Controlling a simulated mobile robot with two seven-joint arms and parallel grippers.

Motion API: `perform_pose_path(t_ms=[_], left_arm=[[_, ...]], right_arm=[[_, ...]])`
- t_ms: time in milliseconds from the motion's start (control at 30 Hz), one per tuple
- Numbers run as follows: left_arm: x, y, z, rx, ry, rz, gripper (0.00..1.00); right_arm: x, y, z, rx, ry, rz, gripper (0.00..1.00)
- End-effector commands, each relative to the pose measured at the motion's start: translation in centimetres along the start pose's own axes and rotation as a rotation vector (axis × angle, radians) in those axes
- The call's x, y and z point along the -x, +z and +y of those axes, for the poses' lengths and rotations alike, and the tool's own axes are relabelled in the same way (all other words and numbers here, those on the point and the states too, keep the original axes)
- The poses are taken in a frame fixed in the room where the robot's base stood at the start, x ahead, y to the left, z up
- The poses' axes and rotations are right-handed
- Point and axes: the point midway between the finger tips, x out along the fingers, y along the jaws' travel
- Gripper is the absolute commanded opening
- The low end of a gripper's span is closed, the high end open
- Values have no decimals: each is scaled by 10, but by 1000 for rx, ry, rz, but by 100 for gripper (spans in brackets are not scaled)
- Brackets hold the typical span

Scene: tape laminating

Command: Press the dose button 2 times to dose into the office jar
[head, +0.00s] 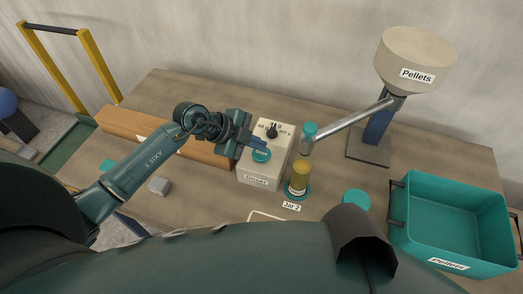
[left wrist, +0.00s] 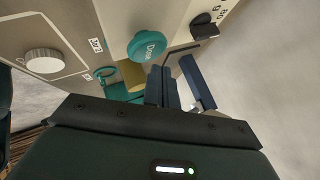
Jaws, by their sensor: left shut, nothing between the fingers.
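The dosing box (head: 258,178) is a cream box on the table with a black dial (head: 272,131) and a round teal dose button (head: 261,155). The button also shows in the left wrist view (left wrist: 148,47). My left gripper (head: 257,144) is shut and empty, with its blue fingertips close by the button; I cannot tell whether they touch it. In the left wrist view the fingers (left wrist: 166,78) show just below the button. A jar (head: 300,174) with yellow-orange contents stands on a teal round base under the spout (head: 307,141); its own label is too small to read. My right gripper is out of view.
A "Jar 2" label (head: 291,206) lies before the jar. A pellet hopper (head: 416,60) on a stand feeds the sloping tube (head: 350,116). A teal pellet bin (head: 455,218) stands right.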

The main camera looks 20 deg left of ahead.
Motion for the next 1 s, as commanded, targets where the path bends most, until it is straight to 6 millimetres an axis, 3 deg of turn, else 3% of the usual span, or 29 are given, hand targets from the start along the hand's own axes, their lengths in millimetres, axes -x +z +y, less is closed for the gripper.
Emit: perform_pose_path(t_ms=[233,533,1000], left_arm=[[20,-14,-14,0,0,0,0],[33,-24,-24,-1,-1,0,0],[33,-24,-24,0,-1,0,0]], right_arm=[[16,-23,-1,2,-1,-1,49],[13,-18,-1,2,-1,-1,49],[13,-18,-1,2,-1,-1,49]])
